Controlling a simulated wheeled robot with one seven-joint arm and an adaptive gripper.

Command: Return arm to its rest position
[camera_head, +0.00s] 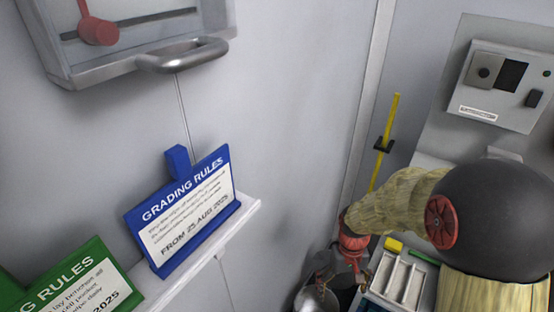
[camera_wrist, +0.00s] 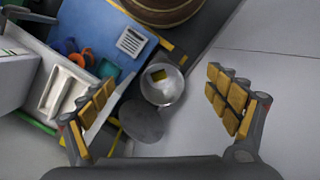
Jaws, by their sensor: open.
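My gripper (camera_wrist: 160,82) is open in the wrist view, its two padded fingers wide apart with nothing between the pads. In the head view my arm reaches in from the right, bent at a dark joint, and points down to the lower middle. My gripper (camera_head: 328,282) is small and partly cut off there, so its fingers are hard to make out.
A blue sign (camera_head: 188,205) and a green sign (camera_head: 75,285) stand on a wall ledge (camera_head: 225,235). A wall case (camera_head: 60,65) has a handle (camera_head: 183,56). A yellow pole (camera_head: 391,120), white tray (camera_head: 405,278) and control box (camera_head: 510,88) are right. A dark disc (camera_wrist: 141,120) lies beside the bowl.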

